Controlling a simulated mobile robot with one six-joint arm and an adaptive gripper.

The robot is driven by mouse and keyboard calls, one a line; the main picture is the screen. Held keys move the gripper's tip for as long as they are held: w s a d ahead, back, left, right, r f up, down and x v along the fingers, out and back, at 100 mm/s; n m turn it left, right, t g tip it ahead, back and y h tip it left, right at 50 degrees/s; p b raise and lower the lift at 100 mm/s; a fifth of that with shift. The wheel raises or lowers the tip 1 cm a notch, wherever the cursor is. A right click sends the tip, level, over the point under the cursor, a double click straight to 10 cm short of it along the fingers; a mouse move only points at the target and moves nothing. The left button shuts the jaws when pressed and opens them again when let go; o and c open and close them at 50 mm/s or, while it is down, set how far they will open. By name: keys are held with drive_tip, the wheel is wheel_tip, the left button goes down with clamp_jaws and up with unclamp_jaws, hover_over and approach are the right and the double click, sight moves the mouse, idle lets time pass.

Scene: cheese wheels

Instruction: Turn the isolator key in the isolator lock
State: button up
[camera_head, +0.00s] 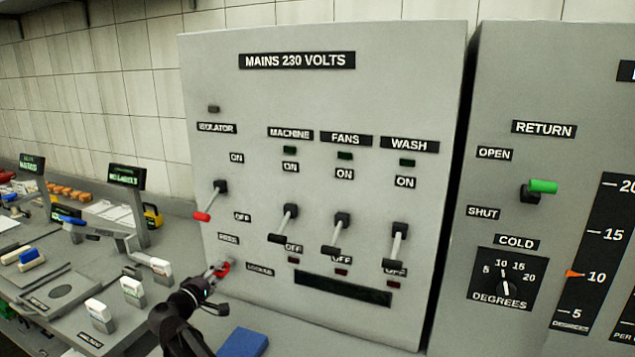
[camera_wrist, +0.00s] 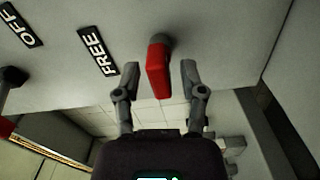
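The red isolator key (camera_wrist: 158,72) sticks out of the grey panel; the lock (camera_wrist: 160,39) shows as a dark round stub at its base. In the head view the key (camera_head: 223,268) is a small red patch low on the left of the panel, between the FREE label (camera_head: 228,239) and the LOCKED label (camera_head: 260,269), partly hidden by my gripper (camera_head: 213,272). In the wrist view my gripper (camera_wrist: 160,72) is open, one finger on each side of the key, with a visible gap on both sides. The FREE label (camera_wrist: 98,51) lies left of the key there.
The isolator lever (camera_head: 211,203) with a red tip points down near OFF, above the key. Several other levers (camera_head: 287,222) stand to the right. A blue block (camera_head: 243,343) lies below the panel. A cluttered bench (camera_head: 62,325) is at the left.

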drive_tip(key=shift+s, duration=0.1)
idle(0.3)
drive_tip(key=v, duration=1.2)
idle(0.4)
